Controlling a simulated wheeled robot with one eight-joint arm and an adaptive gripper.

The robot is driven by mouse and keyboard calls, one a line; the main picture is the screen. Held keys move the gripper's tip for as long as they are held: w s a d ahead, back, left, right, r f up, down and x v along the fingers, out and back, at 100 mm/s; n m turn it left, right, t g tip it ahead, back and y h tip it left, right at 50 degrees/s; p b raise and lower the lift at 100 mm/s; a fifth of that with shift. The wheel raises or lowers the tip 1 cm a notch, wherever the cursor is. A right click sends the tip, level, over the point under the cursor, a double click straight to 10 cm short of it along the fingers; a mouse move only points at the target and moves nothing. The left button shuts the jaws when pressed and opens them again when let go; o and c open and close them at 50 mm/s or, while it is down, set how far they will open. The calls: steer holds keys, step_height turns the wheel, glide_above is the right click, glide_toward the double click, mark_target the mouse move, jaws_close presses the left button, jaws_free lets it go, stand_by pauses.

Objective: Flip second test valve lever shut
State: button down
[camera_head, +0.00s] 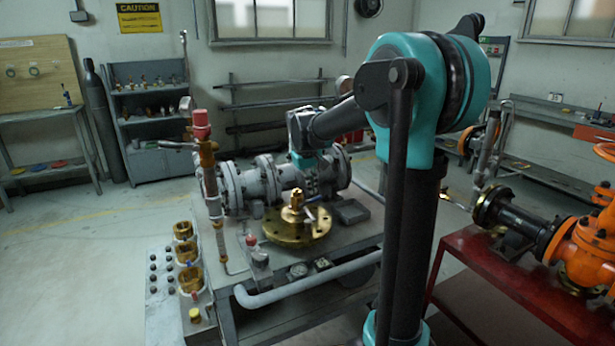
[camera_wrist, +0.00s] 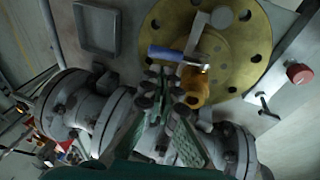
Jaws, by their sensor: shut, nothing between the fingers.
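A brass flange (camera_head: 285,236) lies flat on the grey bench, with a small brass valve (camera_head: 294,203) standing at its middle. In the wrist view the flange (camera_wrist: 240,62) is at the top, with the brass fitting (camera_wrist: 196,88) below its middle. A lever with a blue sleeve (camera_wrist: 172,54) lies crosswise over the flange's left part. My gripper (camera_wrist: 166,82) is shut and empty, its fingertips just below the blue lever in that picture. I cannot tell whether they touch it. In the head view the fingers are hard to make out.
Grey flanged pipework (camera_head: 262,183) runs behind the flange. A red-capped upright pipe (camera_head: 201,118) stands left. A red knob (camera_wrist: 298,73) and shallow grey tray (camera_wrist: 98,28) flank the flange in the wrist view. An orange valve (camera_head: 580,255) on a red bench is right.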

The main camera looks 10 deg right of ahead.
steer(key=shift+s+d+f, duration=0.2)
steer(key=shift+s+f, duration=0.1)
steer(key=shift+f, duration=0.05)
steer(key=shift+w+d+f+y, duration=0.15)
steer(key=shift+d+f+y, duration=0.2)
steer(key=shift+y, duration=0.25)
steer(key=shift+d+f, duration=0.2)
steer(key=shift+f, duration=0.1)
steer(key=shift+r, duration=0.25)
